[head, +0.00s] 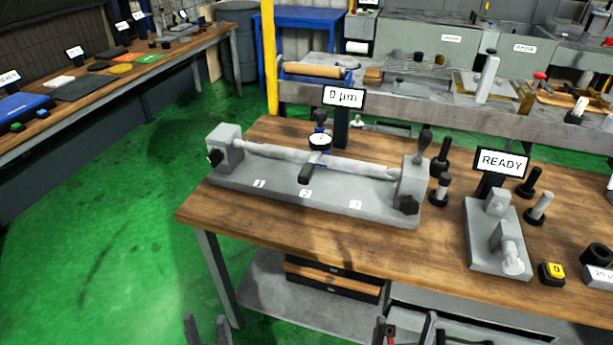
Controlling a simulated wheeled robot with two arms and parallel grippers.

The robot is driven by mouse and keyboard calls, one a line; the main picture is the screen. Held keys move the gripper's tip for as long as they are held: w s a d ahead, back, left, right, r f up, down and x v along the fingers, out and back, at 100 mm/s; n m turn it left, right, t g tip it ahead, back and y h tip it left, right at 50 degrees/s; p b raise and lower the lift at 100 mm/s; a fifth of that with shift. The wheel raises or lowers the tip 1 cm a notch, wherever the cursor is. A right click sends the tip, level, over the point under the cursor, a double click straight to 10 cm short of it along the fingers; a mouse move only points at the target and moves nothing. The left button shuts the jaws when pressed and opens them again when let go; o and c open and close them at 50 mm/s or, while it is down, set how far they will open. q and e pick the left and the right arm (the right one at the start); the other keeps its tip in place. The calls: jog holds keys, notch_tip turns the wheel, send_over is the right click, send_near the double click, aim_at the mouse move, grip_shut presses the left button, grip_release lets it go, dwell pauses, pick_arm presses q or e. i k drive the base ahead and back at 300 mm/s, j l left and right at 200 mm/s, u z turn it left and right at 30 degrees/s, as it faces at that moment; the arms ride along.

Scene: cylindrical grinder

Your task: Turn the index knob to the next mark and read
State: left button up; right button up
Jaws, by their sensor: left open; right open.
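A grey bench fixture (330,199) stands on the wooden table and carries a pale horizontal shaft (270,153) between two end blocks. A dark knob (409,204) sits low on the right block, and another dark knob (214,157) on the left block; I cannot tell which is the index knob. White marks 1, 2 and 3 line the base. A round dial gauge (320,140) stands at the shaft. The display (343,97) behind reads "0 µm". My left gripper (207,331) and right gripper (406,330) are open and empty at the bottom edge, apart from the fixture.
A smaller grey fixture (497,238) stands at the right before a READY sign (502,162). Black and grey pins and a yellow button (552,271) are near it. The wooden table's (250,228) front strip is bare. An open drawer (470,318) lies below.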

aim_at(216, 156)
jog(key=j+u, duration=0.15)
jog(key=j, duration=0.2)
jog(key=i+j+u, duration=0.1)
jog(key=j, duration=0.25)
jog(key=i+j+u, duration=0.15)
jog(key=j, duration=0.15)
jog(key=i+j+u, duration=0.15)
jog(key=j, duration=0.2)
